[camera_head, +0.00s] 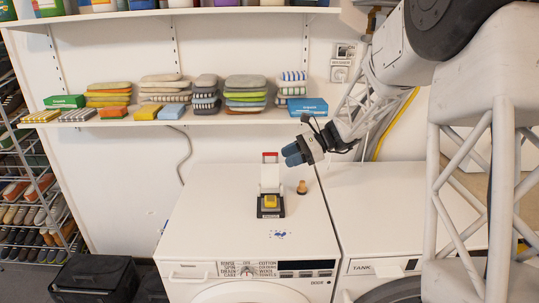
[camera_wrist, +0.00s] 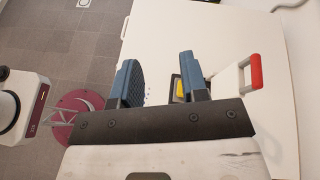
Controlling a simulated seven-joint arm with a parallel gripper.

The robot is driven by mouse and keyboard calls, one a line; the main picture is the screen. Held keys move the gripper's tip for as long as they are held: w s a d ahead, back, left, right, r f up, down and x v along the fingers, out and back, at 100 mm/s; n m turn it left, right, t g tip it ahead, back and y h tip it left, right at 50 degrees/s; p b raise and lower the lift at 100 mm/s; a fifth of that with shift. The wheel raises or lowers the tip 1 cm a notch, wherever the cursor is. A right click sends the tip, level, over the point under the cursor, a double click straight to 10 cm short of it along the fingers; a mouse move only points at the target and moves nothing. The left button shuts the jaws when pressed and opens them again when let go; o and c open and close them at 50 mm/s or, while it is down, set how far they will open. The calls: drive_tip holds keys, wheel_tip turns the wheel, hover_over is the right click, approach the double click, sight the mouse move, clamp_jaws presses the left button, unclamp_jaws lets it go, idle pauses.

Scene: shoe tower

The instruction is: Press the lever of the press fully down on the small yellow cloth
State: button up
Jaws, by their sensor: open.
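The press (camera_head: 270,190) stands on top of the white washing machine, with a black base and a white upright. Its lever with a red handle (camera_head: 270,156) points up at the back; the handle also shows in the wrist view (camera_wrist: 256,71). The small yellow cloth (camera_head: 270,201) lies on the press base, and part of it shows between my fingers in the wrist view (camera_wrist: 181,90). My gripper (camera_head: 291,154) is open and empty, above the machine top, to the right of the red handle and apart from it.
A small brown wooden object (camera_head: 302,187) stands right of the press. A shelf (camera_head: 230,117) with stacked folded cloths and boxes runs along the wall behind. A second machine (camera_head: 395,200) stands to the right. The front of the washing machine top is mostly clear.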

sight(270, 153)
drive_tip(key=w+d+f+m+y, duration=0.1)
drive_tip(key=w+f+m+y, duration=0.1)
drive_tip(key=w, duration=0.5)
drive_tip(key=w+f+m+t+y, duration=0.1)
drive_tip(key=w+f+m+y, duration=0.1)
drive_tip(key=w+f, duration=0.3)
drive_tip(key=w, duration=0.2)
drive_tip(key=shift+w+d+m+t+y, duration=0.3)
drive_tip(key=shift+d, duration=0.05)
drive_tip(key=shift+a, duration=0.1)
drive_tip(key=shift+a, duration=3.85)
clamp_jaws()
